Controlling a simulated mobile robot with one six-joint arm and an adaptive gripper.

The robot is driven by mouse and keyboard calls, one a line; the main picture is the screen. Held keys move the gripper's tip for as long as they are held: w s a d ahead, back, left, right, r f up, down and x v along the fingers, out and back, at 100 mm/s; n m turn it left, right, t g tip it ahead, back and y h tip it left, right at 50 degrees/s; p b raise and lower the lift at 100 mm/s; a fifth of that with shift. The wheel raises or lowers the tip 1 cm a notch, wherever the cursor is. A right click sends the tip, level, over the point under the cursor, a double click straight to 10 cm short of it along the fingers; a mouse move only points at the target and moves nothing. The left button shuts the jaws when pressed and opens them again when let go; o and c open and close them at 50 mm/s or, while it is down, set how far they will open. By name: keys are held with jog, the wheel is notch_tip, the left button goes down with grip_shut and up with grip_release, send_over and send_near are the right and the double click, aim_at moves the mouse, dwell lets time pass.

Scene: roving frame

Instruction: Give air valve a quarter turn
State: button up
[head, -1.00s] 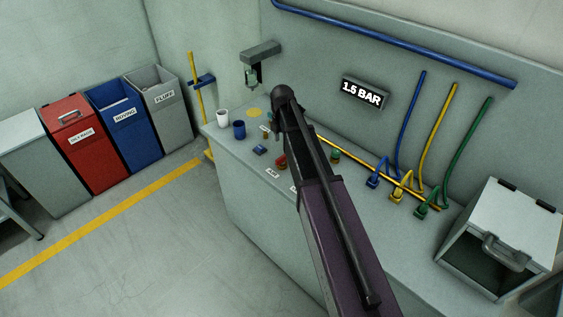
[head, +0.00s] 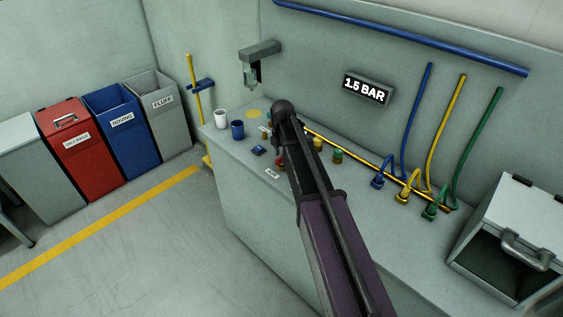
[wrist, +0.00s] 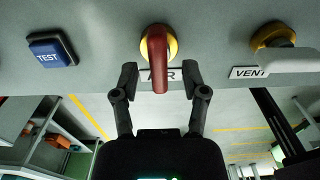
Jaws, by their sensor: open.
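The air valve (wrist: 155,52) has a red lever on a yellow round base. In the wrist view the lever points down the picture, across the AIR label (wrist: 172,76), and hides part of its lettering. My gripper (wrist: 159,80) is open, with one dark finger on each side of the lever's lower end. Gaps show between the lever and both fingers.
A blue TEST button (wrist: 52,50) lies left of the valve. A yellow knob with a VENT label (wrist: 249,72) and a pale part is at right.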

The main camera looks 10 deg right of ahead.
jog(key=shift+f+b, duration=0.45)
jog(key=shift+f, duration=0.2)
jog(key=shift+c, duration=0.2)
